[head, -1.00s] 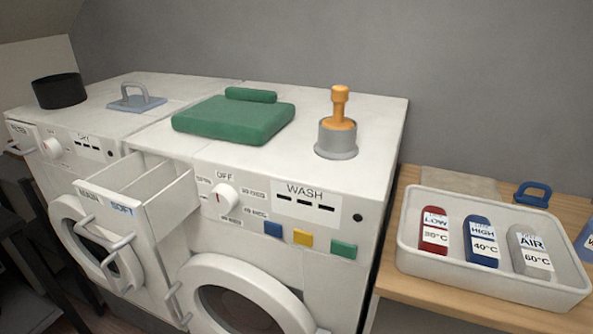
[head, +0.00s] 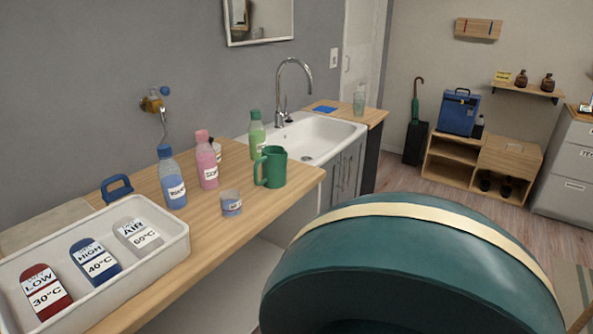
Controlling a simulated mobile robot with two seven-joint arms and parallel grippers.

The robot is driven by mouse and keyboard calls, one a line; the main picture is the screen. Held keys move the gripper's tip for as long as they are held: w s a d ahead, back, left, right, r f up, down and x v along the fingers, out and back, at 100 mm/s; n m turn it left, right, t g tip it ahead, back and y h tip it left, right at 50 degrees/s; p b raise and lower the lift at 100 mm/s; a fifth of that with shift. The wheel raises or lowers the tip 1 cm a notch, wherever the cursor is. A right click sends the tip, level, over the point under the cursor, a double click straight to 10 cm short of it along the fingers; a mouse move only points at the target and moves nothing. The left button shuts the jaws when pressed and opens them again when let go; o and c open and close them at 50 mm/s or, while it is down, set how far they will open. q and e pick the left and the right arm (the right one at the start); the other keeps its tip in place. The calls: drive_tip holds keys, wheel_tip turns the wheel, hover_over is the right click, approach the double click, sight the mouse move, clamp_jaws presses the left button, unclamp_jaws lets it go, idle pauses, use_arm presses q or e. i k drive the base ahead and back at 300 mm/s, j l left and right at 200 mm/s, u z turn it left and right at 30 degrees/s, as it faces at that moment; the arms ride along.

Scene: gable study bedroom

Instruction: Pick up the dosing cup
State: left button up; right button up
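A small, clear cup with a blue and white label (head: 231,203), which looks like the dosing cup, stands upright on the wooden counter (head: 215,248) near its front edge. It is in front of a green mug (head: 271,168) and to the right of a blue bottle (head: 173,180). A pink bottle (head: 206,162) stands behind it. Nothing touches the cup. Neither of my grippers is in view.
A white tray (head: 178,246) with red, blue and grey tags fills the counter's left end. A green bottle (head: 257,134) stands by the sink (head: 322,137). A large teal rounded thing with a cream band (head: 400,270) blocks the right foreground.

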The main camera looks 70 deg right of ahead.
sight(231, 205)
drive_tip(key=z, duration=1.7)
